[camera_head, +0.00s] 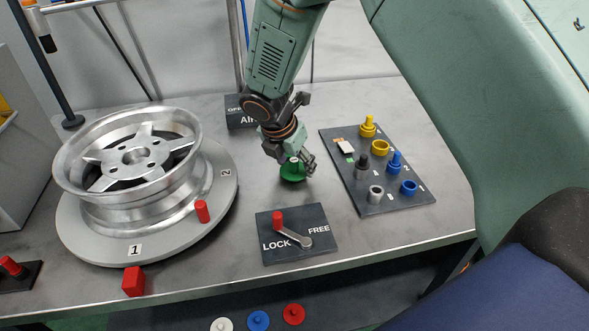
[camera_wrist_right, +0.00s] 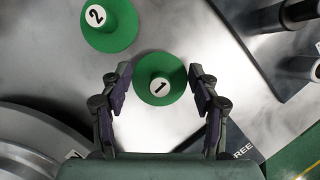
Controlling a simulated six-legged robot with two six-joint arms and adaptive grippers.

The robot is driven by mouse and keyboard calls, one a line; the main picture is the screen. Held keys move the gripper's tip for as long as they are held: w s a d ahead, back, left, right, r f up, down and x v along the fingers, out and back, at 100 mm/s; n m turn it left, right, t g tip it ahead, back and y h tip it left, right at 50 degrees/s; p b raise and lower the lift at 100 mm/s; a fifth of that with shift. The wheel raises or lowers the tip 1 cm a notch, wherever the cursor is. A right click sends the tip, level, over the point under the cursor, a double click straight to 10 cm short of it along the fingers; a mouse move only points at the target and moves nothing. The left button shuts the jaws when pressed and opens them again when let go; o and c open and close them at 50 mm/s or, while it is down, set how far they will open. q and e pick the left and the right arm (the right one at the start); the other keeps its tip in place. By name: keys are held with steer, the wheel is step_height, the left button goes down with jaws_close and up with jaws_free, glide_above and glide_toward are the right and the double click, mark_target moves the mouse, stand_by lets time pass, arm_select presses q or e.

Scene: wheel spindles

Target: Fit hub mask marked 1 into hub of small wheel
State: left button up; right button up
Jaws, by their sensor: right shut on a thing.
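The green hub mask marked 1 (camera_wrist_right: 160,80) is a round disc between the fingers of my right gripper (camera_wrist_right: 160,76) in the right wrist view. The fingers are closed in on it from both sides. In the head view, my right gripper (camera_head: 301,165) is over the table centre, with a green mask (camera_head: 292,174) at its tips. I cannot tell whether the mask is raised. The silver spoked wheel (camera_head: 90,180) lies face up at left, its hub (camera_head: 135,156) uncovered. My left gripper is not in view.
A second green mask marked 2 (camera_wrist_right: 109,24) lies up and left of the first. The wheel sits on a grey turntable (camera_head: 222,190). A LOCK/FREE lever plate (camera_head: 320,225) and a dark board (camera_head: 345,187) with coloured spindles and rings stand right. Red, blue and white discs (camera_head: 258,320) lie below.

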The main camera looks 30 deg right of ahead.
mark_target(295, 159)
steer(key=shift+c, duration=0.7)
steer(key=shift+w+d+f, duration=0.2)
steer(key=shift+w, duration=0.05)
step_height(295, 159, up, 9)
steer(key=p, duration=0.2)
steer(key=shift+r+p, duration=0.2)
steer(key=shift+p, duration=0.2)
steer(key=shift+s+a+r, duration=0.1)
steer(key=shift+s+r, duration=0.05)
steer(key=shift+r, duration=0.3)
steer(key=shift+f, duration=0.1)
